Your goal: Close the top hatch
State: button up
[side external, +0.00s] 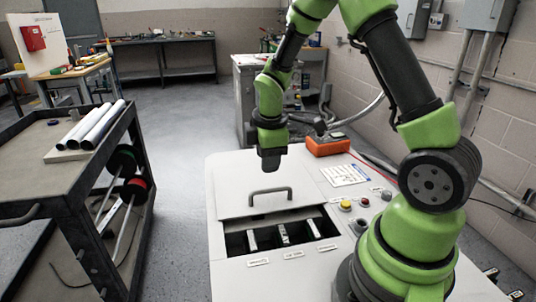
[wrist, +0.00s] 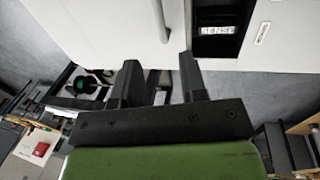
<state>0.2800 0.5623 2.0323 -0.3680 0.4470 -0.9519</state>
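The top hatch (side external: 235,190) is a flat white panel on top of the white cabinet (side external: 222,278). It sits back from the front, leaving a dark opening (side external: 236,244) uncovered with metal terminals inside. A dark bar handle (side external: 270,194) stands near the hatch's front edge.
An orange device (side external: 328,144) and a printed sheet (side external: 345,174) lie on the cabinet's back right. Buttons (side external: 346,205) sit right of the opening. A dark cart (side external: 60,180) with pipes stands at left. The air around the handle looks clear.

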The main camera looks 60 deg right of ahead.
jog(key=shift+a+r, duration=0.1)
jog(key=shift+r, duration=0.2)
